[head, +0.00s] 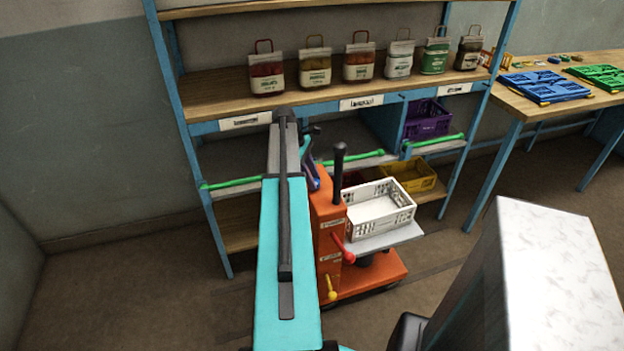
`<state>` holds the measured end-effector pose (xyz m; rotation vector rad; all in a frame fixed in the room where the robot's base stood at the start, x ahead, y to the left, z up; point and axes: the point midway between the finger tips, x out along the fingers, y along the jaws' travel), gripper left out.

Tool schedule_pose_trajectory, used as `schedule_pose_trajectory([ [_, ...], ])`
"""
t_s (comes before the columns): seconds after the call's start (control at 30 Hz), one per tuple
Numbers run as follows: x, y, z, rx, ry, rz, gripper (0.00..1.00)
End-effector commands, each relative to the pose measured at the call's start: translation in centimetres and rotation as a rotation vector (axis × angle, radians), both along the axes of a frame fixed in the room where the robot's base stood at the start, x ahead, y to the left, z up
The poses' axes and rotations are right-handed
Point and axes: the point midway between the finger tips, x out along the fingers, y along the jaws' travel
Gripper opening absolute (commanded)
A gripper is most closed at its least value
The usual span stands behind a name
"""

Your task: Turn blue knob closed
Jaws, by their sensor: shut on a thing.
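The orange cart column (330,235) stands in front of the shelf. The blue knob (313,180) shows as a small blue-purple piece at the column's upper left edge, partly hidden by my arm. My gripper (309,158) is at the blue knob and is shut on it; my turquoise and grey arm hides most of the jaws, so the exact grip is not clear. On the same column, a red knob (347,251) and a yellow knob (331,290) sit lower down.
A white crate (380,222) rests on the cart's grey platform beside a dark upright handle (338,170). The blue-framed shelf (215,105) holds several sacks, with green bars (232,183) below. A white-topped block (560,270) stands at right. Floor at left is clear.

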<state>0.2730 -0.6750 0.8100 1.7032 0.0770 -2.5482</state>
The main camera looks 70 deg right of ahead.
Motion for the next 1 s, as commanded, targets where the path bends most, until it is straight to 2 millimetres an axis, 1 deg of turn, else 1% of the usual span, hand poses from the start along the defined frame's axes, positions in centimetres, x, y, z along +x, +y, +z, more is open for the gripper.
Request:
schedule_pose_trajectory([
  [0.33,0.04,-0.26,0.12,0.001,0.000,-0.186,0.10],
  [0.7,0.04,-0.16,0.02,0.000,0.000,-0.209,0.10],
  [0.73,0.04,-0.17,0.02,0.000,0.000,-0.209,0.36],
  [0.8,0.04,-0.16,0.03,-0.001,0.000,-0.209,0.47],
  [0.83,0.04,-0.16,0.03,-0.001,0.000,-0.209,0.51],
  [1.0,0.05,-0.15,0.02,0.000,0.000,-0.208,0.51],
])
